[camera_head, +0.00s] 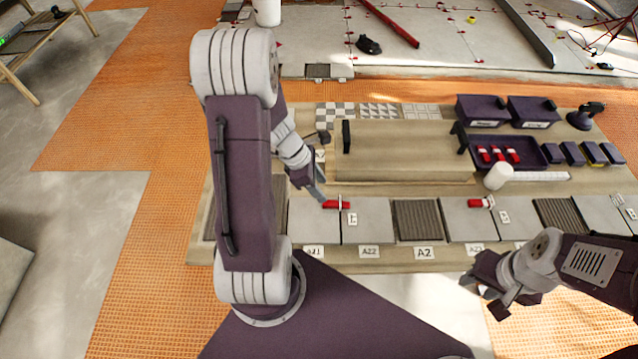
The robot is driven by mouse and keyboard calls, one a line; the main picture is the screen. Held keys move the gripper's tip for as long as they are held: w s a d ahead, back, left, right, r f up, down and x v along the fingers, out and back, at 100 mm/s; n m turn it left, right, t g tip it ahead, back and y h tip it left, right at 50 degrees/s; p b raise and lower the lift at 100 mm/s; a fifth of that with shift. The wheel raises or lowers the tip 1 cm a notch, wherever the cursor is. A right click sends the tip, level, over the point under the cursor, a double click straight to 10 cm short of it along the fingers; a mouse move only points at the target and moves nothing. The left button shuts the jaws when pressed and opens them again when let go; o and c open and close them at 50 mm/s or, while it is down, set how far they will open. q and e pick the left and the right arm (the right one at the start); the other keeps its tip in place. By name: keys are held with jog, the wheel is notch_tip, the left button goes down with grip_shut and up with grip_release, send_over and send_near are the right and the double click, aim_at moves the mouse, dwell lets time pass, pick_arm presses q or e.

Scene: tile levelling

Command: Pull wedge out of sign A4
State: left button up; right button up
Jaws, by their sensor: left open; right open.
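A red wedge (330,204) lies at the joint between two grey tiles, left of the middle of the board. Small white tags stand beside both wedges. My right gripper (489,292) is open and empty, in front of the board's front edge.
A purple tray (540,163) with several red wedges stands at the back right, near purple bins (482,109) and several dark blocks (573,153). My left arm hides the board's left part.

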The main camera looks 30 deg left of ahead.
aim_at(332, 202)
pick_arm(q)
jog(key=b+x, duration=0.3)
jog(key=x, duration=0.5)
jog(key=shift+f, duration=0.15)
grip_shut()
